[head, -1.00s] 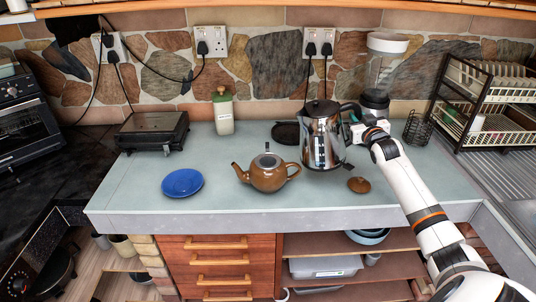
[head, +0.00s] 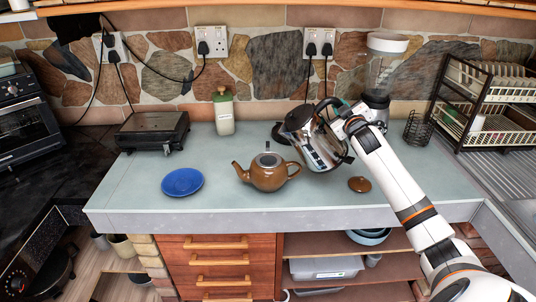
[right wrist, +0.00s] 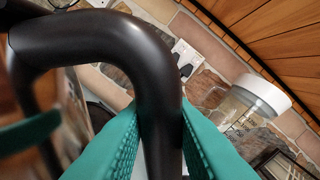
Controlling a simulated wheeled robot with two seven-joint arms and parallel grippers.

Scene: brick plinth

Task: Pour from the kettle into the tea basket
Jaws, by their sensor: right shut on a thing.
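The steel kettle (head: 318,143) is tilted to the left above the counter, its spout end toward the teapot. My right gripper (head: 340,116) is shut on the kettle's black handle (right wrist: 150,60); its green finger pads press on both sides of it in the right wrist view. The brown teapot (head: 268,176) stands upright on the counter, lidless, left of and below the kettle. The tea basket (head: 268,159) shows as a grey metal ring in its open top, with a small tab standing up behind. No liquid stream is visible. My left gripper is not in view.
The brown teapot lid (head: 359,184) lies right of the teapot. A blue plate (head: 182,182) lies to the left. The front counter is clear.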

